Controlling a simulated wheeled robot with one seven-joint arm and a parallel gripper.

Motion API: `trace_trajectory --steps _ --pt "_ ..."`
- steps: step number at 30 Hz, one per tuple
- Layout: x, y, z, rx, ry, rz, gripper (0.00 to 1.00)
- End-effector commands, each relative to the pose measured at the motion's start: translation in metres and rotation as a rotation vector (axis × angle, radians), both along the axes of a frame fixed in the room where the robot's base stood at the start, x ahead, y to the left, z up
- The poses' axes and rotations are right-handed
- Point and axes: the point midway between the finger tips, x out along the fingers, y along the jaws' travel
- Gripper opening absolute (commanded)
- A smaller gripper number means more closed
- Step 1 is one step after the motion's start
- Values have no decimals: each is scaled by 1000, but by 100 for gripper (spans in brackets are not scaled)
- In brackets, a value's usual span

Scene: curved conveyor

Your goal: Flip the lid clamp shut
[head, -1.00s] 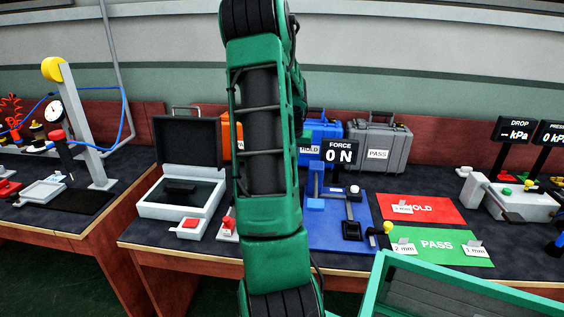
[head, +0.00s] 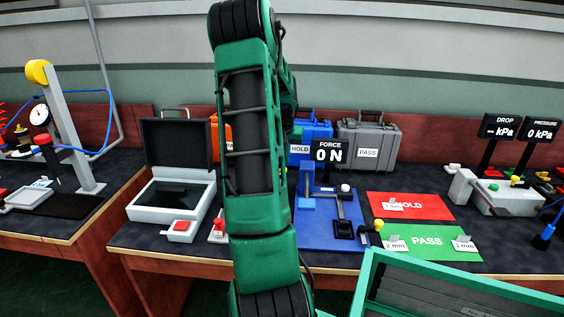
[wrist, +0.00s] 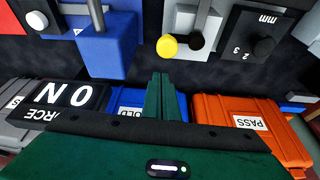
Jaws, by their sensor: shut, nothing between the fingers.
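My gripper (wrist: 160,95) shows in the wrist view with its green fingers shut together and empty. It is over the bench, in front of the blue HOLD case. In the head view my arm hides it. A pale grey fixture (head: 500,196) with a raised block at its left and small green and yellow parts sits at the right of the bench in the head view. It may carry the lid clamp; the clamp is too small to make out. In the wrist view a yellow knob (wrist: 167,47) on a dark lever sits by a grey block, apart from the fingers.
The blue force fixture (head: 330,222) and FORCE display (head: 329,152) stand mid-bench. Cases line the back, including a grey PASS case (head: 385,130). A teal-framed bin (head: 372,268) is in front.

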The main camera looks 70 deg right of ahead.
Motion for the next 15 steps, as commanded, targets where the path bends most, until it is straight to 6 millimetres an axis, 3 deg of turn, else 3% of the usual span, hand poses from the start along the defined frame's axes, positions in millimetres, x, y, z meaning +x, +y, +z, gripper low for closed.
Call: trace_trajectory --steps 3,15 --pt "7 -12 4 -2 0 7 0" --pt "6 16 69 -2 -1 13 0"
